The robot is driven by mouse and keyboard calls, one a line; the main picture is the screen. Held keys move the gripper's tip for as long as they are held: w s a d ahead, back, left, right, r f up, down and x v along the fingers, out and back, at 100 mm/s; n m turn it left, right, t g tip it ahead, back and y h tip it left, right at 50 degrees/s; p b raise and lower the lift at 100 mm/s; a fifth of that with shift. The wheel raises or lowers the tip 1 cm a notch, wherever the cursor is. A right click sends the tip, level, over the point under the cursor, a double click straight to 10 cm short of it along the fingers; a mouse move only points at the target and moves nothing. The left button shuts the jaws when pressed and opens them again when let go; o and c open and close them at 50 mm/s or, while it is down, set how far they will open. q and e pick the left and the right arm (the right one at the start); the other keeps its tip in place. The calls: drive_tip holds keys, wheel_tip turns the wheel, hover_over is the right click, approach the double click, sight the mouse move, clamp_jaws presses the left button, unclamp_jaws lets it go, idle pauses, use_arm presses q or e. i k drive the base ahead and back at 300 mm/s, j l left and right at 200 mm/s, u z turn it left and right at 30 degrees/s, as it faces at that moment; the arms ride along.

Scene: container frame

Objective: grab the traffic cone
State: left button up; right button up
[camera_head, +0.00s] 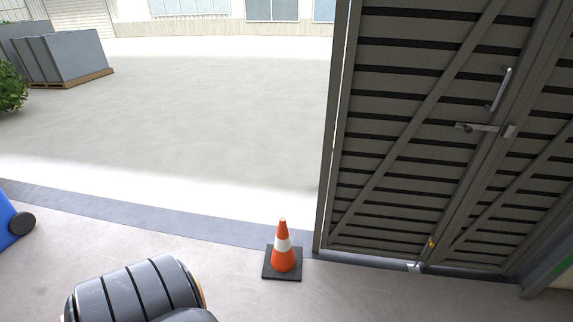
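An orange traffic cone (284,258) with a white band and a black square base stands upright on the floor. It is at the lower middle of the head view, just left of the slatted gate's lower left corner and apart from it. It is fully in view, with nothing in front of it. Neither of my grippers is in view.
A dark slatted gate (400,130) with handle and latch fills the right side. A dark ribbed rounded object (135,292) is at the bottom left. A blue wheeled thing (8,225) is at the left edge. Open pavement (200,100) lies beyond; grey panels (65,55) stand far left.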

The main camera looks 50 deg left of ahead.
sight(283, 260)
drive_tip(key=i+l+u, duration=0.2)
drive_tip(key=i+u, duration=0.25)
drive_tip(key=i+l+u, duration=1.1)
drive_tip(key=l+u, duration=0.2)
